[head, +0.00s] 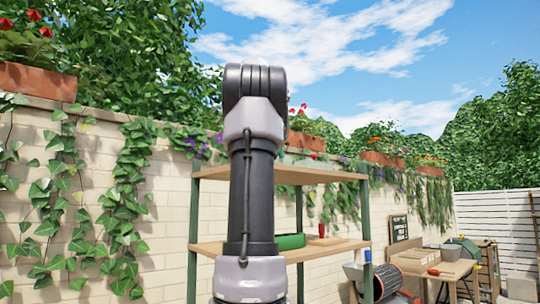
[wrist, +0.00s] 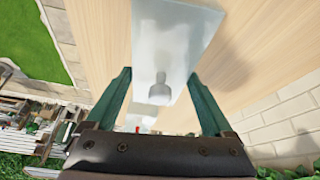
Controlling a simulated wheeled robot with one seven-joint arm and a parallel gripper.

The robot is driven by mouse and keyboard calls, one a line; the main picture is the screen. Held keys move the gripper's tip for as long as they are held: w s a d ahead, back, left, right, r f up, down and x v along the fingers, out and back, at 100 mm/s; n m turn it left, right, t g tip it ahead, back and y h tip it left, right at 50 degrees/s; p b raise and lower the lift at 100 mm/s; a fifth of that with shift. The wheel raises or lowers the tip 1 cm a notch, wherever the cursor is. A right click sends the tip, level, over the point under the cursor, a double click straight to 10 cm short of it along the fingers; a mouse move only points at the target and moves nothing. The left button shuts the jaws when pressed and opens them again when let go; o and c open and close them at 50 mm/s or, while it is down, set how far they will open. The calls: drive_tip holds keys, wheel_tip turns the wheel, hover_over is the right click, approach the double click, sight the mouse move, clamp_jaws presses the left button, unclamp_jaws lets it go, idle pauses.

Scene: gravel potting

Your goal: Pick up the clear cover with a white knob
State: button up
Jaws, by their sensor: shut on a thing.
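The clear cover (wrist: 178,38) shows in the wrist view as a pale, see-through box shape between and beyond my fingers. Its knob (wrist: 160,92) looks grey-white in this light and points toward my palm. My gripper (wrist: 160,74) has a green finger on each side of the cover and is shut on it. The exact contact of the fingertips is hard to make out. Wooden boards lie behind the cover. In the head view, neither the gripper nor the cover can be made out.
A shelf rack (head: 328,247) with green posts stands against the brick wall (head: 160,215). A green object (head: 290,241) and a red cup (head: 322,230) are on its lower board. At right are a drum (head: 388,280) and a wooden table (head: 440,270).

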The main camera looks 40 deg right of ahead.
drive_tip(key=shift+r, duration=1.7)
drive_tip(key=s+a, duration=0.1)
drive_tip(key=a, duration=1.7)
drive_tip(key=shift+s, duration=0.25)
drive_tip(key=o, duration=0.7)
drive_tip(key=shift+c, duration=0.2)
drive_tip(key=c, duration=0.4)
drive_tip(key=shift+a, duration=0.1)
